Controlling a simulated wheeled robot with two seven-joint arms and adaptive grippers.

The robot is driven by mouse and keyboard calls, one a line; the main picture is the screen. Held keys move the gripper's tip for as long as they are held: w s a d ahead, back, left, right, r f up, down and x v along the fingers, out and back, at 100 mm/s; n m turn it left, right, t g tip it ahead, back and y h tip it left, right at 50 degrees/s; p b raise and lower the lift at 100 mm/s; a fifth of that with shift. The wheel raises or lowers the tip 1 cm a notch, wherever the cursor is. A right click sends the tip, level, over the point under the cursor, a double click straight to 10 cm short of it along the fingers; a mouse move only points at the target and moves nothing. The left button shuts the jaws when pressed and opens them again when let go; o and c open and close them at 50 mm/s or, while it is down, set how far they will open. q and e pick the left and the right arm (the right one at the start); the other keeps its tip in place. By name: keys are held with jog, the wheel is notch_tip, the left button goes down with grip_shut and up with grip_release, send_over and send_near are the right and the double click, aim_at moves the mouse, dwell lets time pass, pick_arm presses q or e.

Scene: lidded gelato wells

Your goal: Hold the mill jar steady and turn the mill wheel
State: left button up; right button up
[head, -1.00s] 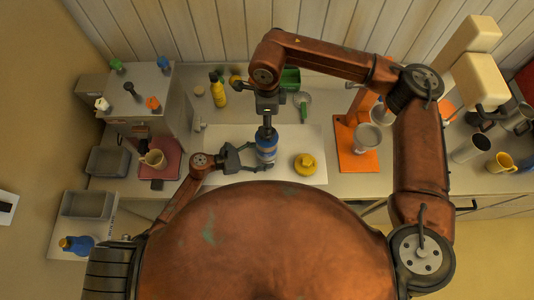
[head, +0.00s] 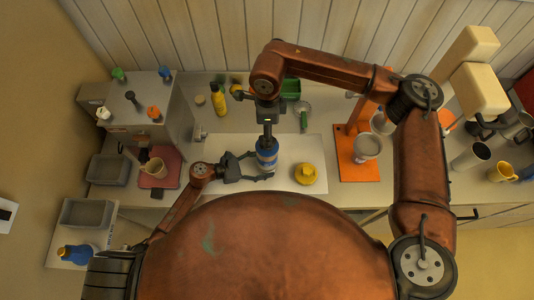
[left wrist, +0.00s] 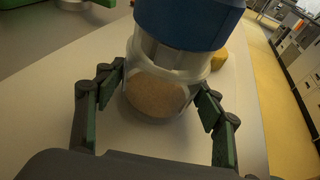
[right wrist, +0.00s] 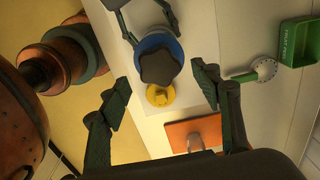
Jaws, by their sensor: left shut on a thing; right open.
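The mill jar (head: 267,160) stands upright on the white board, with a blue upper part and a clear lower part. In the left wrist view, brown contents show inside the jar (left wrist: 158,92). My left gripper (left wrist: 160,98) is shut on the jar's lower part, one finger on each side. The mill wheel (right wrist: 159,67) is a dark, lobed knob on top of the blue part, seen from above in the right wrist view. My right gripper (right wrist: 161,84) is open above it, its fingers apart on either side in that view. In the head view, my right gripper (head: 267,118) hangs over the jar.
A yellow round object (head: 306,174) sits on the white board (head: 315,150) just right of the jar. An orange stand (head: 358,168) is farther right. A green bin (head: 290,88) and a yellow bottle (head: 218,99) are behind. A grey machine (head: 150,105) stands at left.

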aim_at(267, 153)
jog(key=shift+a+f, duration=0.1)
jog(key=shift+f, duration=0.05)
jog(key=shift+f, duration=1.9)
jog(key=n, duration=0.9)
jog(key=shift+n, duration=0.4)
jog(key=n, duration=1)
jog(key=shift+n, duration=0.4)
jog(key=c, duration=1.3)
